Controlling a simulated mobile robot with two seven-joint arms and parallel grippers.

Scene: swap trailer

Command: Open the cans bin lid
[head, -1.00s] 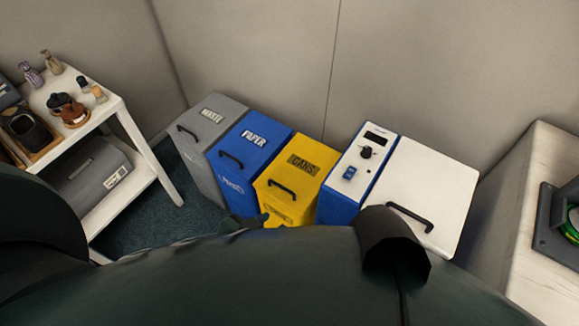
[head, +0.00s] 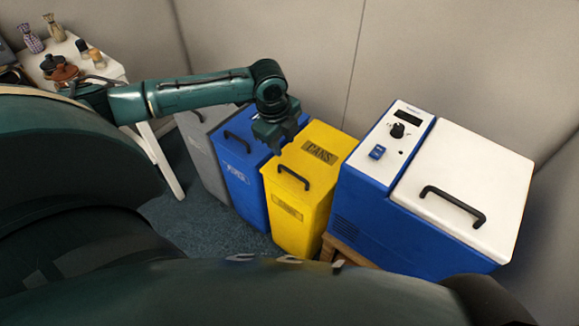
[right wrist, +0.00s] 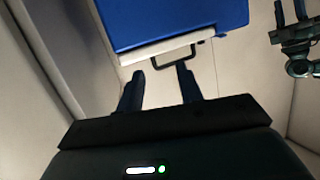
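The yellow cans bin (head: 302,190) stands between the blue paper bin and a blue-and-white machine in the head view. Its lid, labelled CANS, looks shut, with a black bar handle (head: 293,178) near its front edge. My left gripper (head: 284,146) hangs above the back left of the cans bin, by the paper bin, apart from the handle. It looks open and empty; its fingers also show apart in the right wrist view (right wrist: 290,14). My right gripper (right wrist: 161,76) is open and empty in the right wrist view, with the machine's handle beyond its fingers.
The blue paper bin (head: 243,180) and grey waste bin (head: 197,150) stand left of the cans bin. The blue machine with a white lid (head: 465,185) stands close on its right. A white shelf (head: 100,70) with small items is at left. Dark floor in front is clear.

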